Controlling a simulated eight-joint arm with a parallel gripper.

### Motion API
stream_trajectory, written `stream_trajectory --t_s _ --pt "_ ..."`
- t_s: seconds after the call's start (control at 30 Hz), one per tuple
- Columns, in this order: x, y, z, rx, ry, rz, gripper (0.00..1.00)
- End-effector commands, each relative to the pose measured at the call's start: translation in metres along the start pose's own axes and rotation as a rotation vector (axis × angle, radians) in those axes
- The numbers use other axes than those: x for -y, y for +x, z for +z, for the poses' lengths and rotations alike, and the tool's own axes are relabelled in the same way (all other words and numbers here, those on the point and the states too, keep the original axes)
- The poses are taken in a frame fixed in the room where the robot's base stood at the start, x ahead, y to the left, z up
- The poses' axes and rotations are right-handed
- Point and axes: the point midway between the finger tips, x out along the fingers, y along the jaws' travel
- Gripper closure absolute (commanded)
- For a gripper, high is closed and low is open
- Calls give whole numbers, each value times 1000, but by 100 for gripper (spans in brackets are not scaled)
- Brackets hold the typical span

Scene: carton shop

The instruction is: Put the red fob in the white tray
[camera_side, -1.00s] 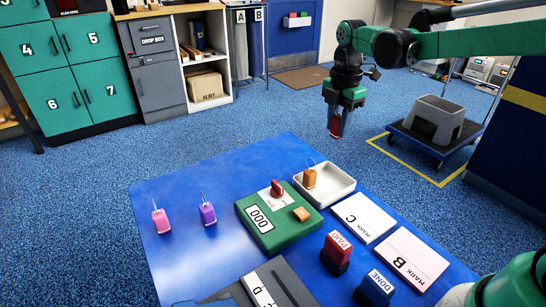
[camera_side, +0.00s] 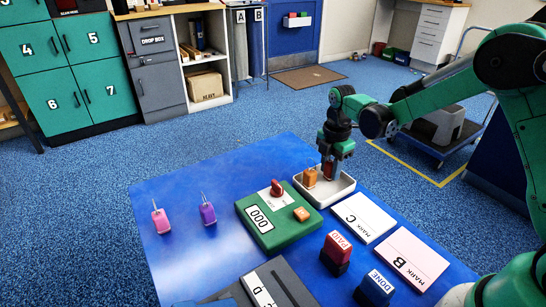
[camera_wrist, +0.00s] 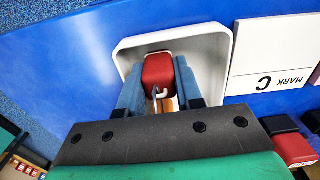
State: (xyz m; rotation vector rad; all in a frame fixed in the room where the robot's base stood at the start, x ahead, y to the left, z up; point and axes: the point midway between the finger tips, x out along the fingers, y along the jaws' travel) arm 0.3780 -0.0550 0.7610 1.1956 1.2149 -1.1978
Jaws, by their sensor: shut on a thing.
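My gripper (camera_side: 328,166) is shut on the red fob (camera_wrist: 158,71), which sits between its two fingers in the wrist view. In the side view the red fob (camera_side: 327,171) shows small below the gripper, over the right part of the white tray (camera_side: 344,186). The tray's rim (camera_wrist: 127,44) surrounds the fob in the wrist view. I cannot tell whether the fob touches the tray floor. An orange fob (camera_side: 310,177) stands in the left part of the tray, close to the gripper; it is mostly hidden in the wrist view.
A green counter device (camera_side: 272,235) with a red knob stands left of the tray. The Mark C card (camera_side: 363,217) lies to its right. Pink (camera_side: 161,221) and purple (camera_side: 208,213) fobs stand at the left. PAID (camera_side: 336,250) and DONE (camera_side: 376,288) stamps stand in front.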

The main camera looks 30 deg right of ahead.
Motion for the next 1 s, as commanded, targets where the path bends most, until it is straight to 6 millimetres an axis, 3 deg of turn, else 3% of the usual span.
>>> stream_trajectory --t_s 0.07,0.1,0.13,0.53,1.0 --pt "0 2 0 0 0 0 100" --pt "0 2 0 0 0 0 59" --pt "0 2 0 0 0 0 57" --pt "0 -8 0 0 0 0 57" --pt "0 -101 0 0 0 -1 57"
